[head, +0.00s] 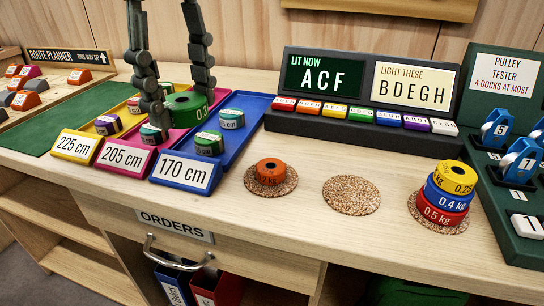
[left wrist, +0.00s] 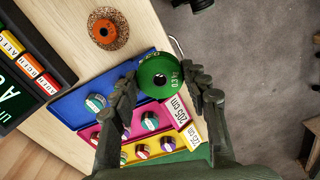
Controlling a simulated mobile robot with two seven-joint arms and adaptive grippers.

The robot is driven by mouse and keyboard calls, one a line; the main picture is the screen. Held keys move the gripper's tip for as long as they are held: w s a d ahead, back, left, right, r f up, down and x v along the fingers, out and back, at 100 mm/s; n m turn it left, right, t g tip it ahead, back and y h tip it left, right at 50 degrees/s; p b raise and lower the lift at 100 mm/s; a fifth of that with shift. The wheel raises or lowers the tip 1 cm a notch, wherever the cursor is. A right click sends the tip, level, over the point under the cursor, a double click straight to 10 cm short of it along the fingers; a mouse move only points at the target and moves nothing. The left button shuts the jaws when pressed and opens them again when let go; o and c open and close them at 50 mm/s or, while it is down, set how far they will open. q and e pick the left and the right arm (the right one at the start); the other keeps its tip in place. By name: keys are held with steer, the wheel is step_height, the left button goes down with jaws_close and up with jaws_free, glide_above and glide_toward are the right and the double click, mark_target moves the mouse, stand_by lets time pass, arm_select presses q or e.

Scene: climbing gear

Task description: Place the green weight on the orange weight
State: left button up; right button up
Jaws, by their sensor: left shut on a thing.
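The green weight (head: 184,101), a thick disc with a hole and white figures, is between the fingers of my left gripper (head: 181,103), above the pink and blue trays. In the left wrist view the weight (left wrist: 152,84) sits between both fingertips (left wrist: 165,80) with its hole showing. The orange weight (head: 270,170) lies flat on a cork disc (head: 289,184), to the right of the blue tray, with nothing on top. It also shows in the left wrist view (left wrist: 98,36). My right gripper is in neither view.
The yellow (head: 75,146), pink (head: 125,158) and blue (head: 186,174) trays hold small round pieces. An empty cork disc (head: 351,196) lies right of the orange weight. Farther right stand stacked yellow (head: 457,180), blue (head: 447,196) and red (head: 440,212) weights. A sign board (head: 367,75) stands behind.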

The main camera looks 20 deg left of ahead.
arm_select(q)
steer(key=p, duration=0.1)
glide_above(271, 165)
steer(key=f, duration=0.6)
steer(key=shift+s+a, duration=0.3)
steer(key=shift+s, duration=0.1)
steer(key=shift+w+d+f, duration=0.2)
steer(key=shift+w, duration=0.05)
steer(key=shift+w+d+f, duration=0.1)
steer(key=shift+f, duration=0.1)
step_height(271, 165, down, 3)
steer(key=shift+f, duration=0.4)
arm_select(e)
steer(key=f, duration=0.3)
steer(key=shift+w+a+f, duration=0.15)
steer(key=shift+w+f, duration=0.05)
arm_select(q)
steer(key=shift+f, duration=0.15)
